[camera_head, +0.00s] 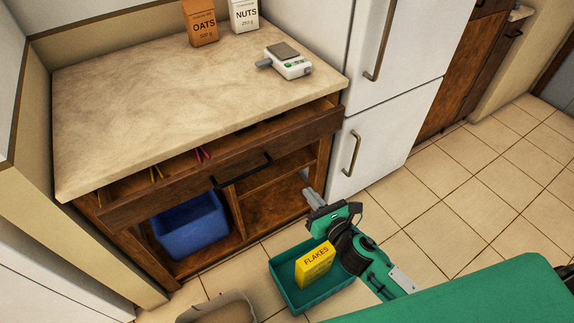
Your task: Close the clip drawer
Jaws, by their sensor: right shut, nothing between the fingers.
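The clip drawer (300,136) is a wide wooden drawer just under the countertop, and it stands partly open. Yellow clips (157,173) and pink clips (203,155) show in the gap behind its front. Its dark bar handle (243,171) is at the middle of the front. My right gripper (309,193) is shut and empty. In the picture it is right of and below the handle, near the cabinet's right edge, and apart from the handle. My left gripper is not in view.
A blue bin (190,228) sits in the open shelf below the drawer. A teal tray (283,291) with a yellow flakes box (314,264) is under my right arm. Oats (201,22), nuts (243,15) and a small white device (289,63) stand on the counter. A white fridge (385,135) is at right.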

